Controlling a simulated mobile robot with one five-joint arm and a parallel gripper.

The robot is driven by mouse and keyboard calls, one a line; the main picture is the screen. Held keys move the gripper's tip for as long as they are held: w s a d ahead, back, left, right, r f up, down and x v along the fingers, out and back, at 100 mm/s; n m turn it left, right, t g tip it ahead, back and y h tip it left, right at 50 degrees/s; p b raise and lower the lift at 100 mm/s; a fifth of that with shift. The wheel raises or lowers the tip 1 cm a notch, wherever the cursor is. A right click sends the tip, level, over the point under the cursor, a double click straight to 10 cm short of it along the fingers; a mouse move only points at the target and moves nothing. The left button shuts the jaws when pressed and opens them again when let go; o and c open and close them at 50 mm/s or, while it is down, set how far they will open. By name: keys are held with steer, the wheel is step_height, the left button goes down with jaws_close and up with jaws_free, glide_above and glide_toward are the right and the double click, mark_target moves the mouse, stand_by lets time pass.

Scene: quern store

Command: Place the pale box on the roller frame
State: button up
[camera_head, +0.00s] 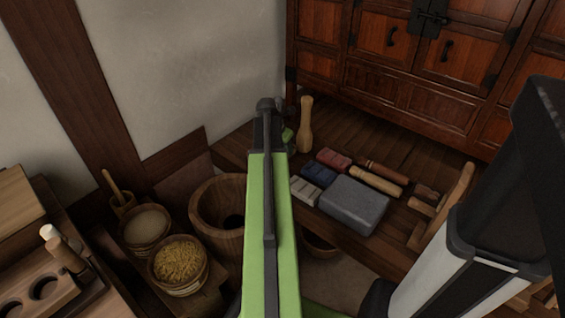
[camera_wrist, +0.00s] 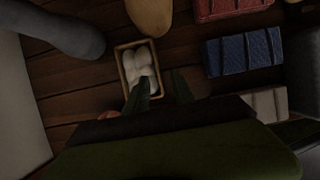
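The pale box (camera_head: 305,191) is a small ribbed block on the wooden floor, right of my green arm. It also shows in the wrist view (camera_wrist: 268,104), at lower right, partly cut off by my gripper body. My gripper (camera_wrist: 161,84) has two dark fingers standing apart with nothing held between them. It points down beside a small tray of white lumps, left of the pale box. In the head view the gripper is mostly hidden behind my arm. A wooden frame with crossbars (camera_head: 438,207) at the right may be the roller frame; I cannot tell surely.
Blue (camera_head: 319,174) and red (camera_head: 334,159) blocks line up behind the pale box. A large grey block (camera_head: 353,205) lies right of it. A wooden pestle (camera_head: 305,125) stands behind. A cabinet (camera_head: 400,60) closes the back; tubs stand left.

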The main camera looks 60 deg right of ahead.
steer(key=b+x, duration=0.4)
steer(key=x, duration=0.1)
steer(key=shift+w+d+f+b, duration=0.15)
steer(key=shift+d+b, duration=0.2)
steer(key=shift+r, duration=0.2)
steer(key=shift+f, duration=0.15)
jaws_close()
stand_by(1.1)
